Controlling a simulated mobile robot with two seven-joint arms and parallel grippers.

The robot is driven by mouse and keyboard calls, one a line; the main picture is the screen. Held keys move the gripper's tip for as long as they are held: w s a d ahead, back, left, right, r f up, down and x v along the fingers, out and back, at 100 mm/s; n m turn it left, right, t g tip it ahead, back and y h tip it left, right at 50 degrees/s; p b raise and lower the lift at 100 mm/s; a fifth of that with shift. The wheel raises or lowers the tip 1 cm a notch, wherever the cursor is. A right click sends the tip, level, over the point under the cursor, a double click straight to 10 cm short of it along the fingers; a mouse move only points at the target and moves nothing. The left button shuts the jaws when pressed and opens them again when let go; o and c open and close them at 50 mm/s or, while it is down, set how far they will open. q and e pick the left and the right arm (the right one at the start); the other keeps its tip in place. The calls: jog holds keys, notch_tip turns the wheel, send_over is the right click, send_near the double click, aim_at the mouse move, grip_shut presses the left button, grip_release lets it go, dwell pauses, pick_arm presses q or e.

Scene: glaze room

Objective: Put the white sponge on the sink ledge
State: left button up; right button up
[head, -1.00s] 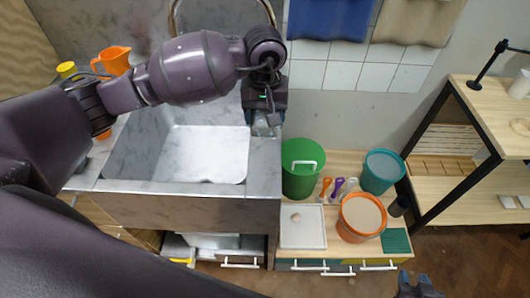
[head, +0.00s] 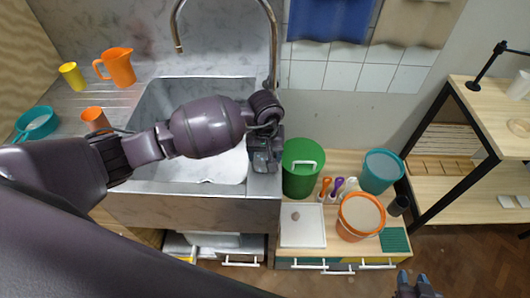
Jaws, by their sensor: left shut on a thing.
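My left gripper (head: 263,168) is over the right-hand ledge of the sink (head: 262,187), pointing down. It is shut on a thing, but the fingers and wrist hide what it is. I cannot make out a white sponge anywhere in view. The ledge is a grey stone strip beside the basin (head: 215,165), and its part under the gripper is hidden. I cannot tell whether the held thing touches it. My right gripper (head: 414,280) is at the bottom edge, partly cut off, empty, with its fingers apart.
A tall tap (head: 273,45) rises behind the ledge. A green bin (head: 299,180) stands close to its right. A low cabinet holds a pale tray (head: 303,227), an orange tub (head: 361,222) and a teal bucket (head: 383,168). An orange jug (head: 118,68) and cups stand left of the basin.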

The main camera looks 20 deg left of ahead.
pick_arm(q)
jog(key=shift+f, duration=0.25)
jog(key=shift+f, duration=0.1)
jog(key=o, duration=0.8)
jog(key=shift+o, duration=0.3)
pick_arm(e)
jog(key=shift+w, duration=0.3)
jog(key=shift+r, duration=0.15)
pick_arm(q)
jog(key=shift+r, duration=0.3)
notch_tip(320, 180, up, 12)
jog(key=b, duration=0.1)
pick_arm(e)
jog(key=shift+w+f, duration=0.1)
jog(key=shift+f, duration=0.45)
